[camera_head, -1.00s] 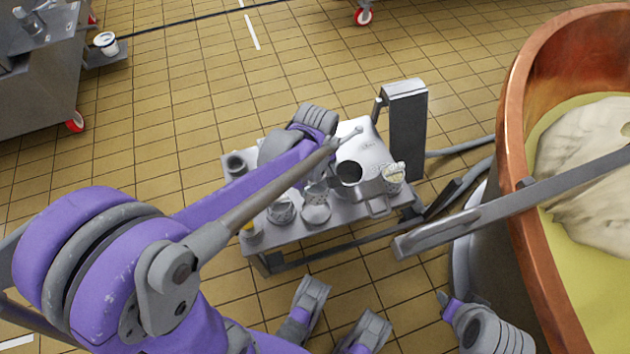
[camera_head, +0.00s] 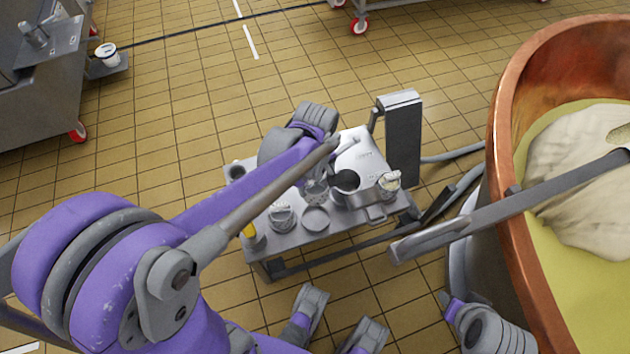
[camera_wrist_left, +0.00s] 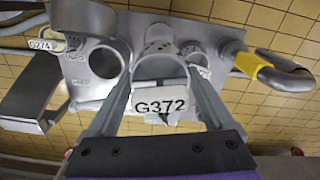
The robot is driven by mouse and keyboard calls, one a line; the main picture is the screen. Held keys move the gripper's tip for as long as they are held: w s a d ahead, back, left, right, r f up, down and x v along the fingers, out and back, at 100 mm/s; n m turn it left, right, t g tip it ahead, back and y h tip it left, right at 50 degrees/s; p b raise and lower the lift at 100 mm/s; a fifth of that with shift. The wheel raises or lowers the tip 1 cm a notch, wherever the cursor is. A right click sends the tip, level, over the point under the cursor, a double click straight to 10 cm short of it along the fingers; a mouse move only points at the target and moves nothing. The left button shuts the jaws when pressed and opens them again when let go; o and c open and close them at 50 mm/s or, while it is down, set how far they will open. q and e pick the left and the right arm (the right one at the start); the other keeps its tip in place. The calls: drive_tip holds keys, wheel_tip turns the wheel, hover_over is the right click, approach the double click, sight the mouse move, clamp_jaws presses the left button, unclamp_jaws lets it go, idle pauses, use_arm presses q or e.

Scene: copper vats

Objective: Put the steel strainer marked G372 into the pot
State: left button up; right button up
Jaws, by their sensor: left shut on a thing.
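The steel strainer marked G372 (camera_wrist_left: 160,48) is a perforated cup with a white label, seen close up in the left wrist view. My left gripper (camera_wrist_left: 160,90) is shut on it, with a finger on each side of the label. In the head view the strainer (camera_head: 316,190) appears over the small steel table, just below my left forearm, which hides most of the gripper. A steel pot with a dark open mouth (camera_head: 345,182) stands close to its right. I cannot tell whether the strainer touches the table. My right gripper cannot be made out.
A label reading G274 (camera_wrist_left: 44,45) shows at the left wrist view's left. A grey post (camera_head: 403,140) and a large copper vat (camera_head: 505,150) stand to the right.

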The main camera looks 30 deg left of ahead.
use_arm(q)
drive_tip(key=shift+r+p, duration=1)
drive_tip(key=shift+r, duration=0.5)
drive_tip(key=w+d+f+p, duration=0.1)
drive_tip(key=w+d+f, duration=0.15)
drive_tip(key=w, duration=0.45)
drive_tip(key=w+d+f, duration=0.2)
drive_tip(key=w+f, duration=0.1)
drive_tip(key=w, duration=0.3)
drive_tip(key=shift+w+a+f+b, duration=0.15)
drive_tip(key=shift+f+b, duration=0.6)
drive_tip(key=shift+f, duration=0.4)
drive_tip(key=shift+s+a+f+b, duration=0.15)
drive_tip(key=shift+f+b, duration=0.55)
drive_tip(key=shift+f, duration=0.4)
drive_tip(key=shift+w, duration=0.1)
